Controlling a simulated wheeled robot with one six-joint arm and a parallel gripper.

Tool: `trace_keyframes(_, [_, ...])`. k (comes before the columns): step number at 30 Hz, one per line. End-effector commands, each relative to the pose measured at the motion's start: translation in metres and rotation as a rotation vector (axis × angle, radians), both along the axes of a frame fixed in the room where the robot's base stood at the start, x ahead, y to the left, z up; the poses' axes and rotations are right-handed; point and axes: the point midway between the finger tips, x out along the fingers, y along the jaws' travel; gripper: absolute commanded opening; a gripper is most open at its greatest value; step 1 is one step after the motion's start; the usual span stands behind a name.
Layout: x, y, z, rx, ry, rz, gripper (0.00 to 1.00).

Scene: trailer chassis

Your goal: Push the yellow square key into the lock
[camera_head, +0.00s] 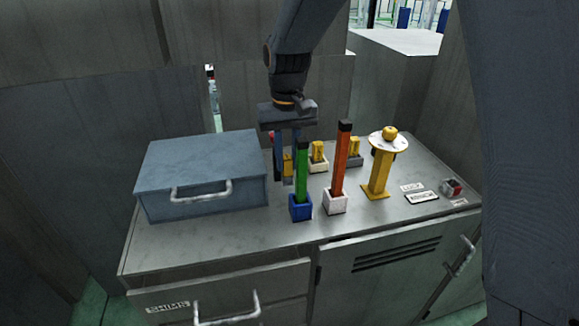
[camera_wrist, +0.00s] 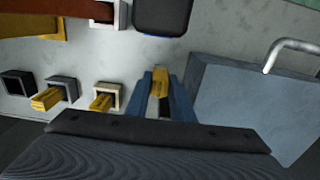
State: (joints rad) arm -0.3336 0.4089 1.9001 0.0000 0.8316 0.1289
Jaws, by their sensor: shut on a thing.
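My gripper (camera_head: 284,172) points down over the bench top, behind the green bar (camera_head: 302,170). Its two blue fingers also show in the wrist view (camera_wrist: 164,95), shut on a yellow key (camera_wrist: 160,82). The held key (camera_head: 288,164) is partly hidden by the fingers and green bar. I cannot tell whether its lower end is in a lock. Two other yellow keys stand to the right: one in a cream socket (camera_head: 318,166), one in a grey socket (camera_head: 354,159). In the wrist view, a black square socket (camera_wrist: 18,83) beside the grey one looks empty.
A blue-grey case (camera_head: 200,165) stands close to the left of my gripper. In front are the green bar in a blue holder (camera_head: 300,210) and a red bar (camera_head: 341,160) in a white holder. A yellow stand (camera_head: 379,178) is at right. The front left of the bench is clear.

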Motion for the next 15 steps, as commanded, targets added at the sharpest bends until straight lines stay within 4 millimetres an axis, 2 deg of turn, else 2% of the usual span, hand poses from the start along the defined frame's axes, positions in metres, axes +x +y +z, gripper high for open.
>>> trace_keyframes(6, [0.0,-0.002,-0.027,-0.001,0.003,-0.003,0.0])
trace_keyframes(15, [0.001,-0.003,-0.03,0.0,0.001,-0.004,0.0])
